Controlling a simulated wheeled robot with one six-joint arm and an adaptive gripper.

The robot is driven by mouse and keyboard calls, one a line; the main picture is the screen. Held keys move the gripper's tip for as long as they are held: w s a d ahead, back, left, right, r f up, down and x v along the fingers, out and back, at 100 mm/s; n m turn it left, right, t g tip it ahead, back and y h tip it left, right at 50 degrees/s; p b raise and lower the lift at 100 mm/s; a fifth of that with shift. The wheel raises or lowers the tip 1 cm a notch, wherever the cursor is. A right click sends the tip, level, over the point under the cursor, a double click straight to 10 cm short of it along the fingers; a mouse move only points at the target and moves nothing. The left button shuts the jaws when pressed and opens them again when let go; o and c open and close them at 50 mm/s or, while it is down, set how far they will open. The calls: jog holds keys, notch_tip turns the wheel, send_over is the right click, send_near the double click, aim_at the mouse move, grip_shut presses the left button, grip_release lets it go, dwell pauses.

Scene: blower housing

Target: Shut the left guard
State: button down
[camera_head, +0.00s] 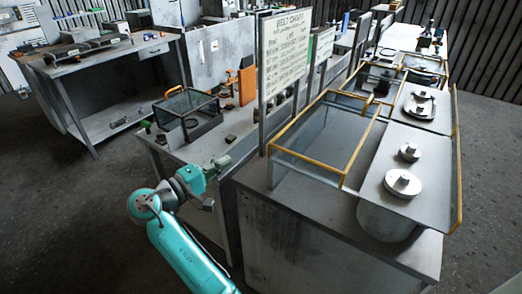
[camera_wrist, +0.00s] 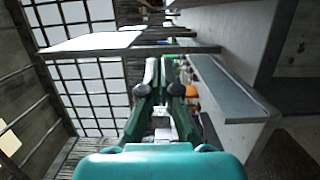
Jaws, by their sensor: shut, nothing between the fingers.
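A yellow-framed see-through guard (camera_head: 345,178) stands open to the left of a grey plate with two round metal pulleys (camera_head: 403,183), on the near right cabinet. Another yellow-edged guard (camera_head: 457,165) shows nearly edge-on at the right side of that plate. My gripper (camera_head: 224,160) is shut and empty, left of the cabinet and apart from the left guard, near the front corner of the left bench. In the wrist view my gripper (camera_wrist: 163,65) has its fingers together. No guard can be made out clearly in that view.
A clear box with an orange handle (camera_head: 187,106) sits on the left bench. The dark floor (camera_head: 110,215) left of my arm is clear.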

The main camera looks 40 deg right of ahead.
jog(key=s+d+r, duration=0.1)
jog(key=s+d, duration=0.1)
jog(key=d, duration=0.9)
jog(key=shift+s+g, duration=0.35)
jog(key=shift+g, duration=0.05)
